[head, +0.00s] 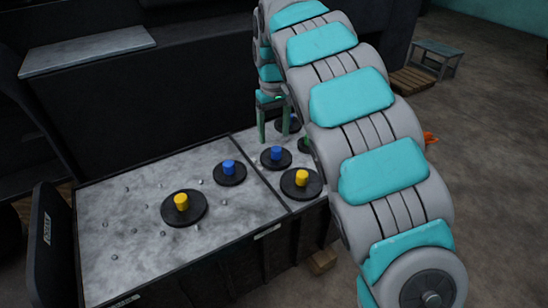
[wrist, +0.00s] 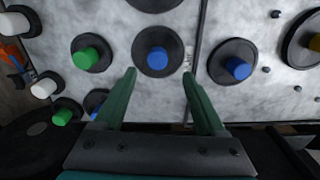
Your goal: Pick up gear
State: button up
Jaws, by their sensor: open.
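The gears are black discs with coloured hubs on a grey worktop. In the wrist view, a blue-hub gear (wrist: 158,39) lies just beyond and between the fingertips of my open gripper (wrist: 159,75). A green-hub gear (wrist: 88,55) is to its left and another blue-hub gear (wrist: 235,65) to its right. In the head view, my gripper (head: 274,137) points down behind a blue-hub gear (head: 276,157), apart from it. Yellow-hub gears (head: 183,208) and (head: 301,183) and a blue-hub gear (head: 229,173) are nearer. My arm partly hides a green-hub gear (head: 304,145). Nothing is held.
The worktop (head: 110,215) has a dark seam and several small studs. A dark machine body (head: 190,90) rises behind it. White-hub pieces (wrist: 45,88) stand at the left of the wrist view. A small bench (head: 437,52) and pallet (head: 412,80) are far right.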

aim_at(276, 148)
jog(key=shift+s+d+f, duration=0.1)
jog(key=shift+d+f, duration=0.05)
jog(key=shift+f, duration=1.25)
jog(key=shift+d+f, duration=0.15)
jog(key=shift+f, duration=1.2)
jog(key=shift+c, duration=0.2)
grip_shut()
